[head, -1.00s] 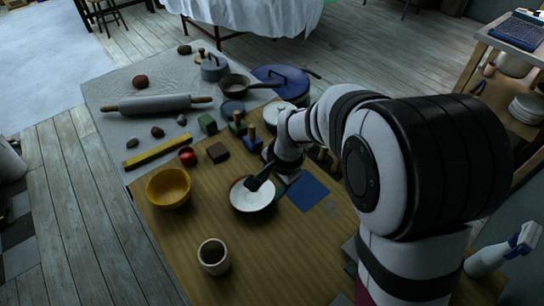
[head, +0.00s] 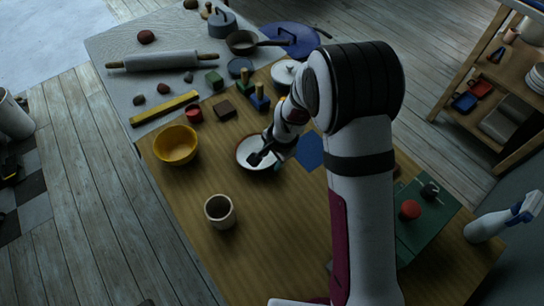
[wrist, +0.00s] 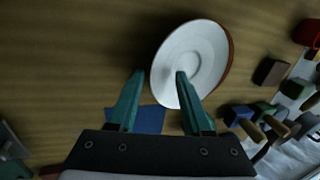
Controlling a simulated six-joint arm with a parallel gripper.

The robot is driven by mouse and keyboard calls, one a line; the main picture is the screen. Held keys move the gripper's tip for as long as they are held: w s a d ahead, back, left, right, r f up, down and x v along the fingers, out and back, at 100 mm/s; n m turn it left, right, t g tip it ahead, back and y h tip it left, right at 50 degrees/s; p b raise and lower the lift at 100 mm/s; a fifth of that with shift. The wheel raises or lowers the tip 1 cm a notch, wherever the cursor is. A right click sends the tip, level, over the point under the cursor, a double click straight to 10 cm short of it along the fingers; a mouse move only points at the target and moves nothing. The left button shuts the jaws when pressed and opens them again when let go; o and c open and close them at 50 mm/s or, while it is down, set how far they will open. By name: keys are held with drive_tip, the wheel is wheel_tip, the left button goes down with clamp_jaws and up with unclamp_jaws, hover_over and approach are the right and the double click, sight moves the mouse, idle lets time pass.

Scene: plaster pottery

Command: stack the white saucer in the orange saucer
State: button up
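The white saucer (head: 250,145) sits on the wooden table near the middle in the head view. In the wrist view, the white saucer (wrist: 200,45) lies over the orange saucer (wrist: 231,55), whose brownish-orange rim shows along the right edge. Whether the white one rests fully level inside cannot be told. My gripper (wrist: 160,75) is open at the saucer's near left rim. One finger is over the white saucer and the other is outside its edge. In the head view my gripper (head: 258,158) is at the saucers and partly covers them.
A yellow bowl (head: 177,145) and a beige cup (head: 220,210) stand left of and in front of the saucers. A blue square (head: 310,152) lies close to the right. The front middle table is clear.

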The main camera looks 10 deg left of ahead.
clamp_jaws()
drive_tip(key=shift+w+a, duration=0.45)
drive_tip(key=shift+a, duration=0.15)
drive_tip(key=shift+o, duration=1.2)
unclamp_jaws()
drive_tip(key=shift+r, duration=0.15)
drive_tip(key=v, duration=1.5)
drive_tip(key=shift+r, duration=0.25)
